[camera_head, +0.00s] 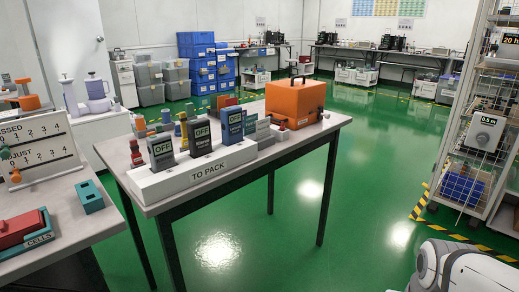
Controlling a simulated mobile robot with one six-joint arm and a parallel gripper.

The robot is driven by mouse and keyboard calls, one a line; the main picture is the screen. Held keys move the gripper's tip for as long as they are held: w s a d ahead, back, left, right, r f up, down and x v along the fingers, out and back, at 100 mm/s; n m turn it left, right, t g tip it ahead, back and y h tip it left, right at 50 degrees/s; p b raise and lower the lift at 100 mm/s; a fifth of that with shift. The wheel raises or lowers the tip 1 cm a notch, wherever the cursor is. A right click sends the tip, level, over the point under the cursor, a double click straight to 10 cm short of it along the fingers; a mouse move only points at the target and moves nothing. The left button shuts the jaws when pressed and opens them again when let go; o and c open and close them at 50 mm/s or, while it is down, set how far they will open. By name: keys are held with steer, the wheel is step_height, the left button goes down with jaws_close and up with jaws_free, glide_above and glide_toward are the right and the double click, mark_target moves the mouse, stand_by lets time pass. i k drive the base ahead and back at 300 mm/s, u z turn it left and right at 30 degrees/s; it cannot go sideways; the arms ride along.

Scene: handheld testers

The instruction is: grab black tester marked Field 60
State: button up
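I cannot read a Field 60 marking on either. A blue tester (232,126), also showing OFF, stands just right of them. My gripper is not in view. A white and dark rounded part at the lower right looks like my arm, well apart from the rack.
An orange case (295,101) sits at the table's right end. Smaller coloured items stand behind the testers. A left bench holds a red CELLS box (22,229) and a teal block (89,197). A wire shelf (477,130) stands right. The green floor between is clear.

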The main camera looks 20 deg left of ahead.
mark_target(199, 131)
steer(key=u, duration=1.55)
steer(key=i, duration=0.45)
steer(key=z, duration=0.15)
